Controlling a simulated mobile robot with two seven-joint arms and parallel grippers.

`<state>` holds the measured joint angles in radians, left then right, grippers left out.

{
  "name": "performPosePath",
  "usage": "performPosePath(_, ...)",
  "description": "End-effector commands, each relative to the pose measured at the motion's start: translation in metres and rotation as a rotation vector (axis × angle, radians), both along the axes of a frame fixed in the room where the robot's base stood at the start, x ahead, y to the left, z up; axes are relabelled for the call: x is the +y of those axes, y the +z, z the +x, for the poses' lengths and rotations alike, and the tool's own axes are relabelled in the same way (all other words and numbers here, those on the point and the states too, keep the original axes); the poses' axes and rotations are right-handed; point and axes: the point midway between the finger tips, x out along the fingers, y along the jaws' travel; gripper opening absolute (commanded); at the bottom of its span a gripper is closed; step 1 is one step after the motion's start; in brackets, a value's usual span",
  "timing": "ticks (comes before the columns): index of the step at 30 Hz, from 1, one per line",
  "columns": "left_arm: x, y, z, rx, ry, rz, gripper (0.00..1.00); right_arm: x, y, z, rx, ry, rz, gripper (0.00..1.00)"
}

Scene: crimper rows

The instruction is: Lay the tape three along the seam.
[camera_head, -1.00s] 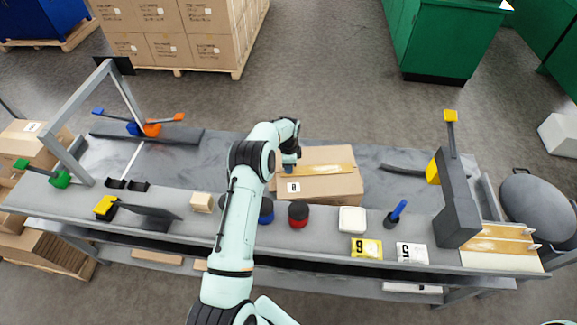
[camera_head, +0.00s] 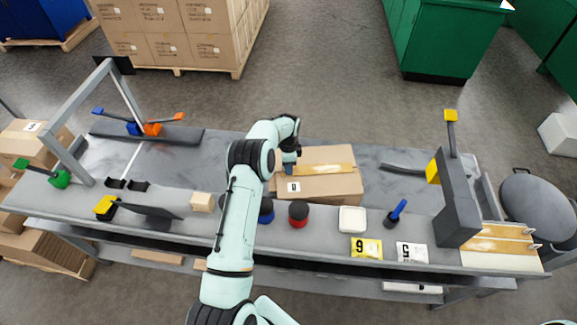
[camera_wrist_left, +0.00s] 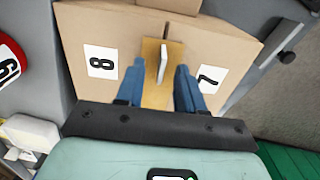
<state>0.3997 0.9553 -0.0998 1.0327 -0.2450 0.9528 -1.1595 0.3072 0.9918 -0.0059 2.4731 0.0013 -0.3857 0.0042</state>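A cardboard box (camera_head: 330,187) lies on the bench in the head view. A tan tape strip (camera_head: 325,169) runs left to right along its top seam. In the left wrist view, the tape strip (camera_wrist_left: 155,95) lies on the box (camera_wrist_left: 90,25) between labels 8 and 7. A white tab (camera_wrist_left: 164,62) stands up from it. My left gripper (camera_head: 289,167) is at the left end of the box, partly hidden by my arm. Its blue fingers (camera_wrist_left: 160,82) are apart on either side of the tab, with gaps showing. My right gripper is out of view.
More tape strips (camera_head: 500,246) with white tabs lie on a rack at the bench's right end, beside a dark post with yellow parts (camera_head: 457,200). Black-topped blue and red pots (camera_head: 298,214), a white block (camera_head: 352,219) and number cards (camera_head: 366,247) line the front edge.

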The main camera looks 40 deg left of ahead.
Motion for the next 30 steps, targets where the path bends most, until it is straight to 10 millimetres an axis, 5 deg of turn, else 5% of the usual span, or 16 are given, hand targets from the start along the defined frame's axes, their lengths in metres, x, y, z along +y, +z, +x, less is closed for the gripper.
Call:
performPosePath(15, 0.000, 0.106, 0.001, -0.004, 0.000, 0.001, 0.38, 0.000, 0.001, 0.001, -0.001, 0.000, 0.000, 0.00)
performPosePath(30, 0.000, 0.126, 0.000, 0.000, -0.001, 0.000, 0.38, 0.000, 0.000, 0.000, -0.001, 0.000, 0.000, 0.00)
